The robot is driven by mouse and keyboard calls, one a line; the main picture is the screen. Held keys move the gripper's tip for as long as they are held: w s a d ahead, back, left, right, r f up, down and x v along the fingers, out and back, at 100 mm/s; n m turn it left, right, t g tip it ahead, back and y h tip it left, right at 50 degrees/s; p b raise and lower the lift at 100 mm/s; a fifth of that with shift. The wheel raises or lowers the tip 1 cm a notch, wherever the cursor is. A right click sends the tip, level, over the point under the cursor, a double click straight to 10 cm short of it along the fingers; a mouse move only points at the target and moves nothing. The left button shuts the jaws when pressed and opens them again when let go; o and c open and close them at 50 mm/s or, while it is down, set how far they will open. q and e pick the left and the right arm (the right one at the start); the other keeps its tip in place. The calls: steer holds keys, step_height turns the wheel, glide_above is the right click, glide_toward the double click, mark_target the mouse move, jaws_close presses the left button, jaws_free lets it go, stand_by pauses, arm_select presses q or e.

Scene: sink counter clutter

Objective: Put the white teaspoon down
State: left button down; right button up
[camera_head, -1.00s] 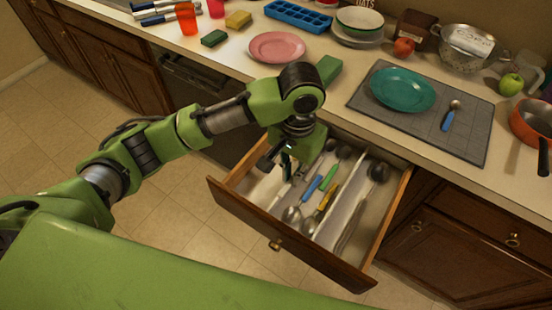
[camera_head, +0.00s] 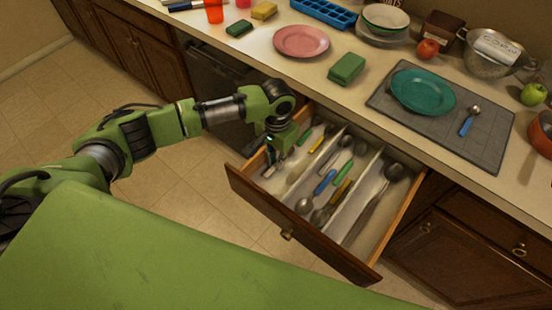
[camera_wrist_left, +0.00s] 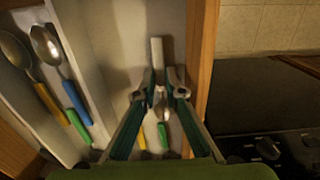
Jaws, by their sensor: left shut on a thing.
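My left gripper (camera_head: 272,160) reaches into the left compartment of the open drawer (camera_head: 300,225). In the left wrist view the left gripper (camera_wrist_left: 160,90) is shut on the white teaspoon (camera_wrist_left: 156,55), whose pale handle points away from my wrist. In the head view the teaspoon is largely hidden by my gripper. I cannot tell whether it touches the drawer floor. A yellow handle (camera_wrist_left: 142,138) and a green handle (camera_wrist_left: 163,135) lie in this compartment, nearer my wrist. My right gripper is not in view.
The middle compartment holds spoons with blue (camera_head: 325,183), yellow and green handles. The right compartment holds large metal utensils (camera_head: 393,172). Low dividers separate them. The counter above holds a green sponge (camera_head: 347,67), a pink plate (camera_head: 301,41) and a teal plate (camera_head: 423,91) on a grey mat.

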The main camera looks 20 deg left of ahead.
arm_select(q)
steer(key=shift+f, duration=0.15)
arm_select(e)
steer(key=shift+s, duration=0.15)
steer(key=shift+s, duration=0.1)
arm_select(q)
steer(key=c, duration=2.4)
jaws_free()
steer(key=shift+f, duration=0.1)
step_height(320, 180, up, 12)
steer(key=b, duration=0.1)
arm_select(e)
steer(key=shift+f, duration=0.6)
arm_select(q)
steer(key=shift+d, duration=0.1)
